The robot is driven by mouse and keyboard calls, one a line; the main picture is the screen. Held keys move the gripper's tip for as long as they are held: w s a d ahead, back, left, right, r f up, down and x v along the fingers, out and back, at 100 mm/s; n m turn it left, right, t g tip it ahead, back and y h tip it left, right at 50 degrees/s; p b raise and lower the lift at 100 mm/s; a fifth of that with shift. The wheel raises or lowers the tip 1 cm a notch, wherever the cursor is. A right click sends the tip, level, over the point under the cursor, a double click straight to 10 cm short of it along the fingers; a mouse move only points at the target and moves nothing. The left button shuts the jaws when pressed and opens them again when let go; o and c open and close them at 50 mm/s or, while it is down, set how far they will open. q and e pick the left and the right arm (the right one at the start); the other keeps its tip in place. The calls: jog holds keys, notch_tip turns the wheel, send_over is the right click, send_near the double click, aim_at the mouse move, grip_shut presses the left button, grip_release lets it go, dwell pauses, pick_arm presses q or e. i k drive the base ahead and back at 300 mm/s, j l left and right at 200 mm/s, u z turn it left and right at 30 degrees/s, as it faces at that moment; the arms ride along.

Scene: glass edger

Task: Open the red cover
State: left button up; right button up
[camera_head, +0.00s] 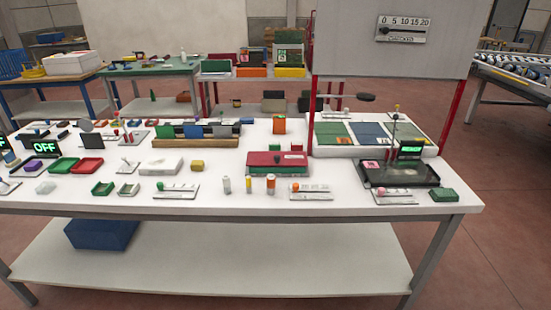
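The red cover (262,159) lies flat and closed on a low green box (292,171) near the middle of the white table. What is inside the box is hidden. Neither of my grippers is in view, and no arm shows near the cover.
Small bottles (248,184) and a lever plate (311,191) stand in front of the box. An orange box (279,124) stands behind it. A black tray (425,176) is at right; red trays (62,165) are at left. Clear tabletop (340,175) lies right of the box.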

aim_at(254, 158)
jog(key=i+j, duration=0.95)
jog(key=i, duration=0.15)
jog(key=z, duration=1.65)
